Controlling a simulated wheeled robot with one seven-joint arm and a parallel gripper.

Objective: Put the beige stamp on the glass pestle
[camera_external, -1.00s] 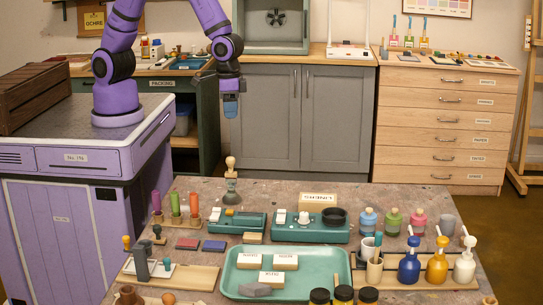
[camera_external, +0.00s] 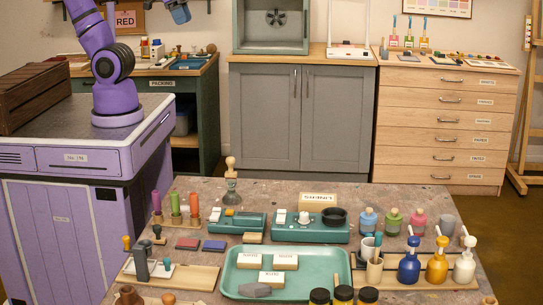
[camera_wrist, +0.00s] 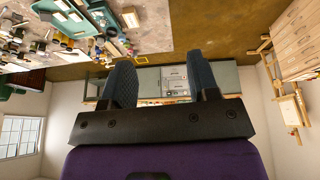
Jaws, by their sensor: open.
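In the external view a round beige knob on a stem (camera_external: 231,164) stands upright directly above a grey-green glass piece (camera_external: 231,190) at the back left of the work table. These look like the beige stamp and the glass pestle, but I cannot tell whether they are two things or one. My gripper (camera_external: 178,12) is high at the top edge of the external view, far up and left of them and partly cut off. In the wrist view my gripper (camera_wrist: 161,75) has its two fingers wide apart with nothing between them.
A teal tray (camera_external: 233,263) with labelled blocks lies on the work table (camera_external: 310,190). Pigment tubes in a rack (camera_external: 176,220), green cases (camera_external: 296,232), jars (camera_external: 391,221) and pump bottles (camera_external: 437,265) crowd it. The floor and air before the grey cabinet (camera_external: 300,120) are clear.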

